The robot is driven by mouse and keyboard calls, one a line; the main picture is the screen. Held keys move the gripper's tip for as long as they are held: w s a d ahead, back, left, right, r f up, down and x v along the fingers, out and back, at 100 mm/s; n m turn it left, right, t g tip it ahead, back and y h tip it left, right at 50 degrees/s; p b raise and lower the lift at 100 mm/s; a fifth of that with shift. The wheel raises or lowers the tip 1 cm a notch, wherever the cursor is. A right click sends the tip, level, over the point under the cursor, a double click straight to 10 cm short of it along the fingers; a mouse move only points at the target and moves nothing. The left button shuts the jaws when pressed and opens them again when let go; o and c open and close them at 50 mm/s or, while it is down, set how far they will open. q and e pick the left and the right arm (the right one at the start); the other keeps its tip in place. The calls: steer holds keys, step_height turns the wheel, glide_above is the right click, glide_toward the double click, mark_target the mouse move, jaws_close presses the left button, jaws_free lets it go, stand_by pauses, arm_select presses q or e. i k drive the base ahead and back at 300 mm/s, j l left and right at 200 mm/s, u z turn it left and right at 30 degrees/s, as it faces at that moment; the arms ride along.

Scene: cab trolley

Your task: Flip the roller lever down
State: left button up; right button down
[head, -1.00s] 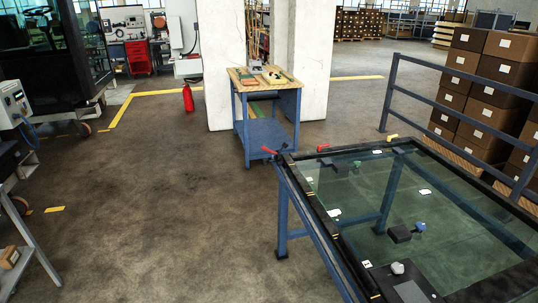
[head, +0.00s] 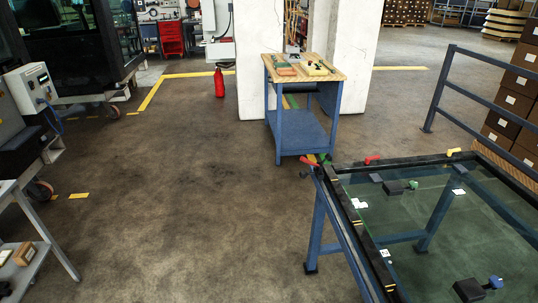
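A glass-topped table (head: 348,192) with a black rim and blue legs fills the lower right of the head view. A red lever-like handle (head: 307,161) sticks out at its far left corner. A second red handle (head: 371,160) and a yellow handle (head: 453,152) sit along its far edge. A green knob (head: 413,185) and a blue knob (head: 495,281) are on dark blocks at the glass. I cannot tell which of these is the roller lever. Neither of my grippers is in view.
A blue workbench (head: 301,134) with a wooden top stands behind the table's far left corner. A grey trolley (head: 28,270) is at the left edge. A blue railing (head: 440,90) and stacked boxes (head: 514,104) are at the right. The floor (head: 170,200) between is open.

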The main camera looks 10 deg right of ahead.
mark_target(310, 162)
steer(key=i+l+u, duration=0.25)
steer(key=i, duration=0.2)
steer(key=i+l+u, duration=0.1)
steer(key=i+u, duration=0.15)
steer(key=i, duration=0.25)
